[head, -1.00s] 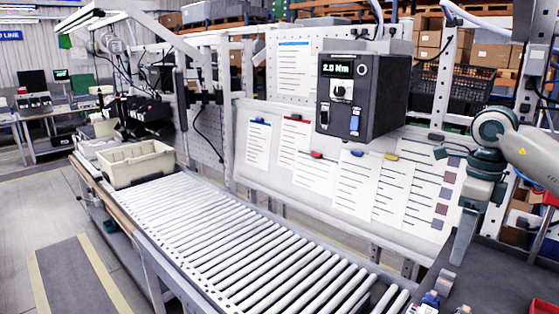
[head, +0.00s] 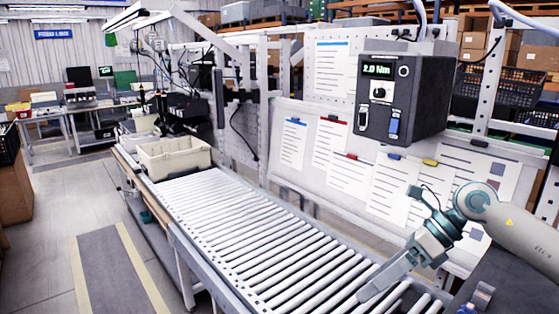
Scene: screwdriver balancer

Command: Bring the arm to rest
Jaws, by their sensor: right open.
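My right arm (head: 520,235) comes in from the right edge. Its gripper (head: 372,290) points down and to the left, over the near right end of the roller conveyor (head: 250,240). The gripper is open, with nothing seen between its fingers. The fingers show nearly side-on, one mostly covering the other. My left gripper is out of the picture.
A beige bin (head: 175,157) sits on the conveyor's far end. A dark control box (head: 402,98) with a lit display hangs above a sloped board (head: 330,190) with several papers. The rollers between are bare. A dark surface (head: 515,275) lies under my right arm.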

